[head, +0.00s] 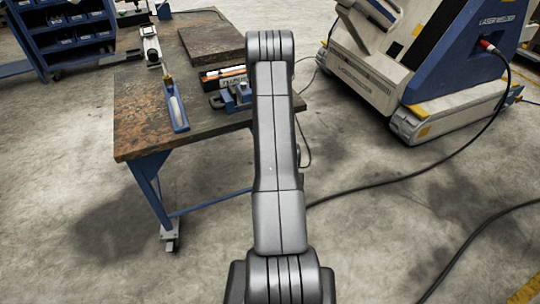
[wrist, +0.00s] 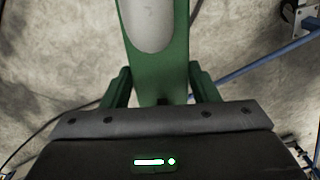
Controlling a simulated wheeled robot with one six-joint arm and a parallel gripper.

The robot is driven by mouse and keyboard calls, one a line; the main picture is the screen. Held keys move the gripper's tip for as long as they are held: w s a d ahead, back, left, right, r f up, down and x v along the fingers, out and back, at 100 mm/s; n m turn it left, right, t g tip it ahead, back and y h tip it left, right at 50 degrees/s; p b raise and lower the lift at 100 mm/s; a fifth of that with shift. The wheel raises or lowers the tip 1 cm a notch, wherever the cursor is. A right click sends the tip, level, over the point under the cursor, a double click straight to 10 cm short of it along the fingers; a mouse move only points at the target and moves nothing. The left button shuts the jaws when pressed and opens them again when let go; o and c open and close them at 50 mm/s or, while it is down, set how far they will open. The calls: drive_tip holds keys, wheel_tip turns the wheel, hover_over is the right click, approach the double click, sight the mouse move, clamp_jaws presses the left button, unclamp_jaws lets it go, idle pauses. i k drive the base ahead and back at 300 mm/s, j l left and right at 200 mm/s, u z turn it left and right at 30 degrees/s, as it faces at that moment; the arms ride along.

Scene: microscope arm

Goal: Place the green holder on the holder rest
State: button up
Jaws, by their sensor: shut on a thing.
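The green holder (wrist: 158,75) fills the upper middle of the wrist view, with a pale rounded part (wrist: 150,22) along it. My gripper (wrist: 160,86) is shut on it, one finger on each side, and holds it above the concrete floor. Its upper end runs out of the picture. In the head view my own arm stands in front, and neither my gripper nor the green holder shows. A blue holder (head: 176,112) with a pale insert lies on the near left part of the workbench (head: 140,125). I cannot tell which thing is the holder rest.
A blue vise (head: 234,96) and a small box (head: 222,76) are near the bench's right edge, partly behind my arm. A dark plate (head: 210,38) lies farther back. A laser welder (head: 440,60) stands at right, with a black cable (head: 400,178) across the floor.

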sight(110, 59)
drive_tip(key=j+u, duration=0.15)
drive_tip(key=u, duration=0.3)
drive_tip(key=j+u, duration=0.1)
drive_tip(key=u, duration=0.4)
drive_tip(key=j+u, duration=0.1)
drive_tip(key=u, duration=0.35)
drive_tip(key=i+j+u, duration=0.1)
drive_tip(key=u, duration=0.4)
drive_tip(key=i+u, duration=0.1)
drive_tip(key=u, duration=0.35)
drive_tip(key=i+j+u, duration=0.1)
drive_tip(key=u, duration=0.35)
drive_tip(key=i+u, duration=0.4)
drive_tip(key=i, duration=0.6)
drive_tip(key=i+z, duration=0.25)
drive_tip(key=z, duration=0.2)
drive_tip(key=i+j+z, duration=0.1)
drive_tip(key=i+z, duration=0.15)
drive_tip(key=z, duration=0.6)
drive_tip(key=i+z, duration=0.15)
drive_tip(key=z, duration=0.2)
drive_tip(key=j+z, duration=0.1)
drive_tip(key=z, duration=0.3)
